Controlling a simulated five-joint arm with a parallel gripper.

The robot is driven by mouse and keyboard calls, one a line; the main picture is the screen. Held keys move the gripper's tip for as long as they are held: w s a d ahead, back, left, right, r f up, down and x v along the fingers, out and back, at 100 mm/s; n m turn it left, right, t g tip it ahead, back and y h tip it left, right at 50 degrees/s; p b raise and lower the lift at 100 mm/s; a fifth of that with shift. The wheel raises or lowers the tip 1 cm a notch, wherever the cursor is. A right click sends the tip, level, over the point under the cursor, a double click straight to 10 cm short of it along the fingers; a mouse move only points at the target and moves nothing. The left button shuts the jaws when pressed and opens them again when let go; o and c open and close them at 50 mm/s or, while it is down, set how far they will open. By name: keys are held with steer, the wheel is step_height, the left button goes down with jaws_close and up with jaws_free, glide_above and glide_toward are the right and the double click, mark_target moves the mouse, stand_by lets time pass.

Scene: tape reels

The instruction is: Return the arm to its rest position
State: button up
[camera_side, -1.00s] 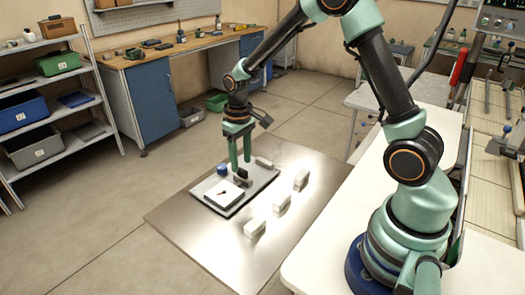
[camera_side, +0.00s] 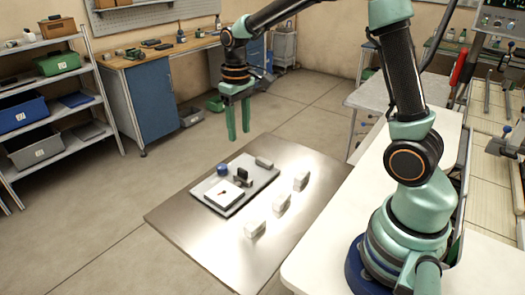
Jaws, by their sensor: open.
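My gripper (camera_side: 238,138) is open and empty. It hangs in the air with its two green fingers pointing down, above and slightly behind the grey tray (camera_side: 229,208). The tray lies on a shiny metal plate (camera_side: 190,232). On the tray are a white square piece (camera_side: 225,195) with a small dark and red mark, a blue round piece (camera_side: 223,169), a dark upright piece (camera_side: 243,173) and a grey block (camera_side: 264,163). The gripper touches none of them.
Three pale blocks (camera_side: 255,228) stand in a row on the plate, right of the tray. A white table (camera_side: 315,255) is at the right. A shelf with bins (camera_side: 24,114) and a workbench (camera_side: 150,105) stand behind. The air around the gripper is clear.

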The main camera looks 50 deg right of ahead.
steer(key=s+a+r+t, duration=0.2)
steer(key=s+r, duration=0.2)
steer(key=s, duration=0.3)
steer(key=s+a+r+t, duration=0.1)
steer(key=s+r+t, duration=0.2)
steer(key=s, duration=0.3)
steer(key=shift+s+a+r+t, duration=0.3)
steer(key=shift+s+a+r, duration=0.1)
steer(key=shift+r, duration=0.45)
steer(key=o, duration=0.4)
steer(key=shift+s, duration=0.1)
steer(key=o, duration=0.4)
steer(key=shift+a+f+n, duration=0.1)
steer(key=shift+a+n, duration=0.05)
steer(key=shift+n, duration=0.25)
steer(key=w+a+f+n+g, duration=0.1)
steer(key=a+n+g, duration=0.5)
steer(key=n, duration=1.1)
step_height(320, 180, down, 10)
steer(key=shift+w, duration=0.15)
